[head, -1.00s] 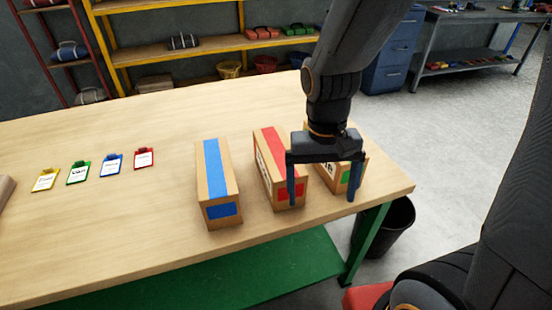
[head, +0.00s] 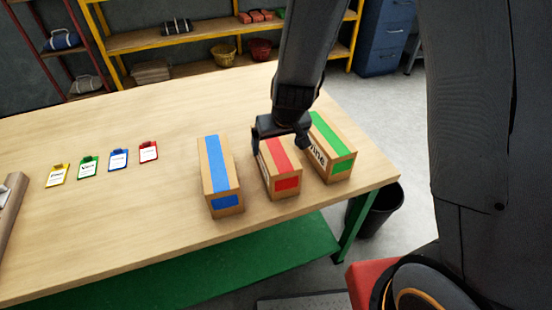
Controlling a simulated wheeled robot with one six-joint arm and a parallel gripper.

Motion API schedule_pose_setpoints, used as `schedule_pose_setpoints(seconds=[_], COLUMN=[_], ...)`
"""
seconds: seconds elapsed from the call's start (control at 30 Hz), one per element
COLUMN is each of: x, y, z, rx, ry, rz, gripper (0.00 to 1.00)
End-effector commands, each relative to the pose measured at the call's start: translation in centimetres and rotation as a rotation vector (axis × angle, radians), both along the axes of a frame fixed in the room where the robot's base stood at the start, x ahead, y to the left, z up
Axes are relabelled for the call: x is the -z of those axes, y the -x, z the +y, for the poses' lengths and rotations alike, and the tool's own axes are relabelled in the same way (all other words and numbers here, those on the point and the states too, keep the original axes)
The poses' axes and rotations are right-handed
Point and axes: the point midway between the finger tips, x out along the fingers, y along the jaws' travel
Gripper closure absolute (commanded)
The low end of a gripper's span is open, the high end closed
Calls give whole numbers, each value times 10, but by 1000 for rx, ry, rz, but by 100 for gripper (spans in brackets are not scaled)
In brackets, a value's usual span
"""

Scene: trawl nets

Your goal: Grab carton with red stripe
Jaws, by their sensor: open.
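The carton with the red stripe (head: 284,182) stands on the wooden table, between the carton with the blue stripe (head: 221,181) on its left and the carton with the green stripe (head: 333,150) on its right. My gripper (head: 280,148) is open and points down over the far part of the red-striped carton. One finger shows at the carton's left side, the other at its right, in the gap towards the green-striped carton. I cannot tell whether the fingers touch the carton. The gripper hides the carton's far end.
Several small coloured clipboards (head: 118,159) lie on the left of the wooden table (head: 120,220). A brown object (head: 10,208) is at the left edge. A black bin (head: 378,212) stands on the floor by the table's right end. Yellow shelves (head: 190,43) stand behind.

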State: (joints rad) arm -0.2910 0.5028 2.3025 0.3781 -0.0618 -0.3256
Motion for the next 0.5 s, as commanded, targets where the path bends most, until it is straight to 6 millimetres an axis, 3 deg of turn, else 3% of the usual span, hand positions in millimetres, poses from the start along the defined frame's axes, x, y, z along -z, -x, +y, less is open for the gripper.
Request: schedule_pose_setpoints(seconds=[0.5], x=[54], y=[-16], z=[11], rx=[1], ry=[0], rz=[3], gripper=[8])
